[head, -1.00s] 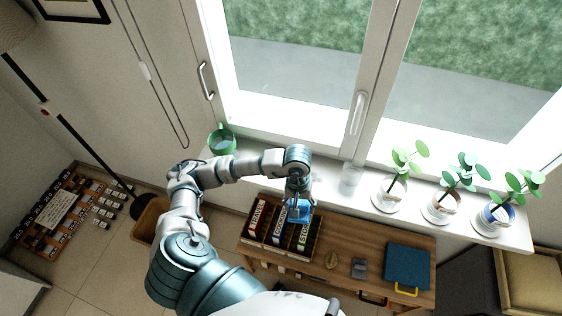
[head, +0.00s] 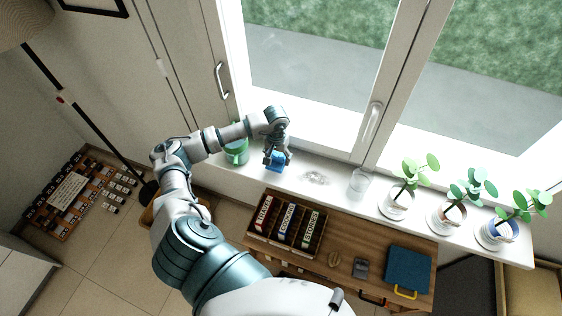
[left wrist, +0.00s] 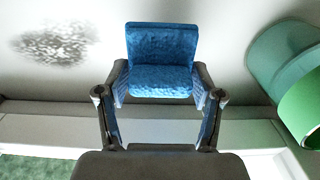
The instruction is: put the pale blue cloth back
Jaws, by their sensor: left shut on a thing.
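My left gripper (head: 277,156) is shut on a folded blue cloth (head: 274,163) over the left part of the white window sill. In the left wrist view the cloth (left wrist: 160,62) sits between the two fingers, its fold facing up the picture. It looks a stronger blue than pale. I cannot tell whether it touches the sill. A speckled grey patch (head: 315,178) lies on the sill to the right of the gripper, and it also shows in the left wrist view (left wrist: 55,44). My right gripper is not in view.
A green pitcher (head: 237,152) stands on the sill close to the left of the gripper. A clear glass (head: 359,184) and several potted plants (head: 398,198) stand to the right. Below is a wooden table (head: 340,240) with a divided box (head: 287,228) and a blue folder (head: 407,268).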

